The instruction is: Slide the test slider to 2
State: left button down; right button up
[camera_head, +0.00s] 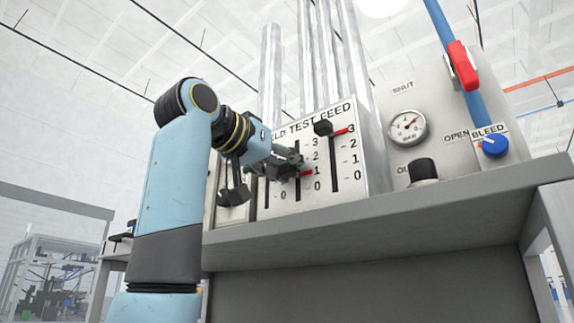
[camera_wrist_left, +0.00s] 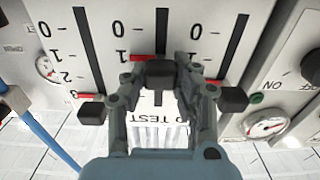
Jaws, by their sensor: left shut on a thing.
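The test slider's black knob (camera_wrist_left: 160,73) sits between the two fingers of my left gripper (camera_wrist_left: 158,82) in the left wrist view, which shows the panel upside down. My left gripper (camera_head: 291,165) is shut on this knob in the head view, and its fingers hide most of it there. The test slider's red pointer (camera_head: 306,173) is level with the 1 on its scale. The pointer (camera_wrist_left: 143,57) is also beside the 1 in the wrist view. The slot (camera_head: 297,190) runs up and down. My right gripper is not in view.
The feed slider knob (camera_head: 323,127) stands close by, with its pointer at 3. Another slider's knob (camera_wrist_left: 232,100) is on the other side. A gauge (camera_head: 408,127), a blue bleed knob (camera_head: 495,145) and a red-handled valve (camera_head: 463,66) are to the right. A grey ledge (camera_head: 400,222) juts out below.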

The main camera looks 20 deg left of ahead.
aim_at(285, 164)
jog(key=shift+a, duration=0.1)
pick_arm(q)
jog(key=shift+r, duration=0.2)
notch_tip(285, 164, up, 3)
jog(key=shift+f, duration=0.15)
jog(key=c, duration=1)
grip_release()
jog(key=shift+s+a, duration=0.1)
jog(key=shift+s, duration=0.1)
jog(key=v, duration=1.1)
jog(key=shift+s, duration=0.3)
jog(key=shift+f, duration=0.1)
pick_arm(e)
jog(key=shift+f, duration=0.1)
